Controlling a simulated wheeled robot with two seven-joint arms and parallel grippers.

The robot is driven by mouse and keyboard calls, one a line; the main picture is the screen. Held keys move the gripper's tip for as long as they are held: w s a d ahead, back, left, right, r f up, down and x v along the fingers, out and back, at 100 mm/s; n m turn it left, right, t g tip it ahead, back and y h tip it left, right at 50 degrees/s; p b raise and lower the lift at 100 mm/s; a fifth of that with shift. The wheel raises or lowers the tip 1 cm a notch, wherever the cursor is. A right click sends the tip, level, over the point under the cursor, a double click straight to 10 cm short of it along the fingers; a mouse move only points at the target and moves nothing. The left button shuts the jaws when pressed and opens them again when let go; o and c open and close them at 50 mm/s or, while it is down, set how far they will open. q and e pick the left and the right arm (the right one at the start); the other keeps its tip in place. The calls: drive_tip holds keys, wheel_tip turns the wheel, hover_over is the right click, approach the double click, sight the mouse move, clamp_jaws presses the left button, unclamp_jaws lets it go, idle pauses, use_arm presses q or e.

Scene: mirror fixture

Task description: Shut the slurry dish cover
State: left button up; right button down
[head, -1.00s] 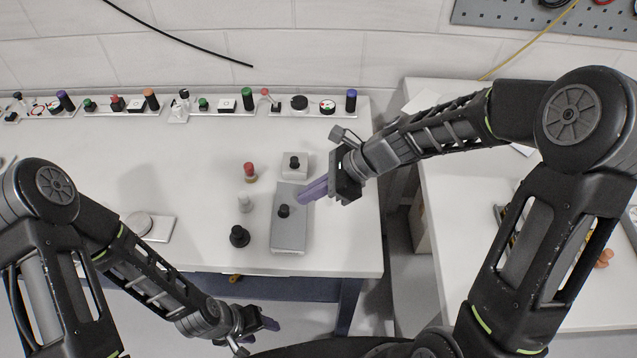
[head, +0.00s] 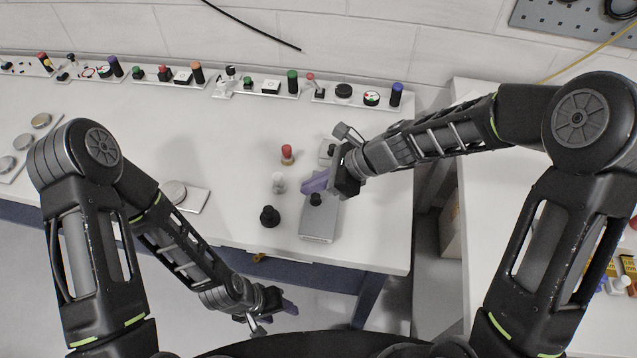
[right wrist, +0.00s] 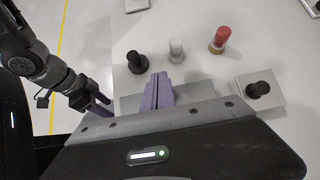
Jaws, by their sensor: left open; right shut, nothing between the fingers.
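No label marks the slurry dish or its cover. A grey oblong box (head: 320,222) with a black knob (head: 316,199) on top stands near the bench's front right; I cannot tell whether it is the covered dish. My right gripper (head: 312,183) is shut and empty, its purple fingers over the box's far part, just beyond the knob; contact is unclear. In the right wrist view the fingers (right wrist: 158,92) overlap the grey box (right wrist: 195,92), and its knob is hidden. My left gripper (head: 290,304) is open and empty, below the bench's front edge.
A red-topped peg (head: 287,154), a white peg (head: 278,183) and a black peg (head: 269,216) stand left of the box. A small plate with a black knob (right wrist: 262,90) lies beyond it. A round metal lid (head: 174,192) sits farther left. Controls line the back.

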drive_tip(key=shift+a+f, duration=0.15)
drive_tip(key=shift+f, duration=0.05)
drive_tip(key=shift+r, duration=0.1)
idle(0.4)
drive_tip(key=shift+r+p, duration=0.55)
drive_tip(key=shift+p, duration=0.1)
wheel_tip(320, 180, up, 4)
drive_tip(key=p, duration=0.4)
wheel_tip(320, 180, up, 8)
drive_tip(key=b, duration=0.1)
hover_over(311, 200)
drive_tip(key=a, duration=0.3)
drive_tip(key=shift+w+d+r, duration=0.1)
drive_tip(key=shift+w, duration=0.35)
